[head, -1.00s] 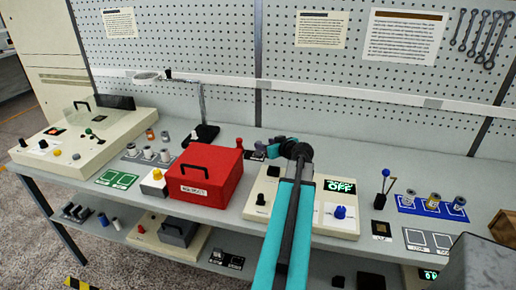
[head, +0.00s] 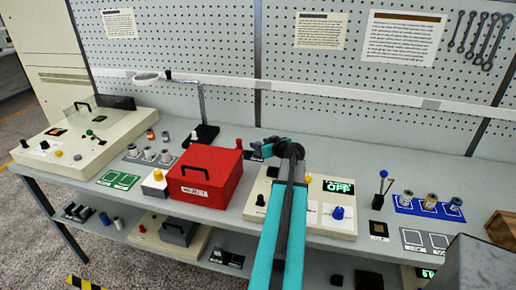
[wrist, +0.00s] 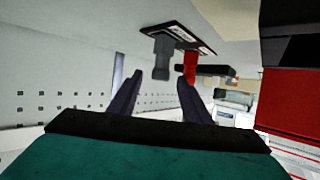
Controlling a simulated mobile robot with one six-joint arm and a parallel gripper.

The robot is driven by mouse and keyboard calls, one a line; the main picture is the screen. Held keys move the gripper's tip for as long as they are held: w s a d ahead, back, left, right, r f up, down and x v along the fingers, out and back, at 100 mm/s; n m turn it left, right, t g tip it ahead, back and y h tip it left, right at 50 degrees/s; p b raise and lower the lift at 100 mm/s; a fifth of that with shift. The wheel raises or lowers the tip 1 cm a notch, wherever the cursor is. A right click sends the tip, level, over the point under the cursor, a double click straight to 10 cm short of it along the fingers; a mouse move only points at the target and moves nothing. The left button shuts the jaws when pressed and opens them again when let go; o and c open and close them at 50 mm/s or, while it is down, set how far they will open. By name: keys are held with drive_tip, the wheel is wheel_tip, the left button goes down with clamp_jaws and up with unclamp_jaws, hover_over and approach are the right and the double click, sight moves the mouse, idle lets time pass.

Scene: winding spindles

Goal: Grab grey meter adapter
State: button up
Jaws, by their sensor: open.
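In the wrist view a small grey piece (wrist: 162,56), which looks like the grey meter adapter, stands on a dark labelled plate (wrist: 180,36). A red piece (wrist: 190,66) stands beside it on the same plate. My gripper (wrist: 171,80) is open and empty, its two dark fingers pointing toward both pieces, the grey one appearing between the fingertip lines and apart from them. In the head view my gripper (head: 260,148) is low over the bench behind the red box, and it largely hides the plate and pieces.
The red box (head: 206,178) with a black handle stands close to the gripper and fills the right side of the wrist view (wrist: 290,100). A cream meter unit (head: 318,222) reading OFF lies under my arm. A magnifier lamp (head: 203,110) stands behind left.

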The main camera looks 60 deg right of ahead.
drive_tip(key=shift+p+x, duration=0.45)
drive_tip(key=shift+x, duration=0.9)
clamp_jaws()
drive_tip(key=shift+r, duration=0.1)
drive_tip(key=shift+r+b, duration=1.45)
drive_tip(key=shift+r, duration=3.45)
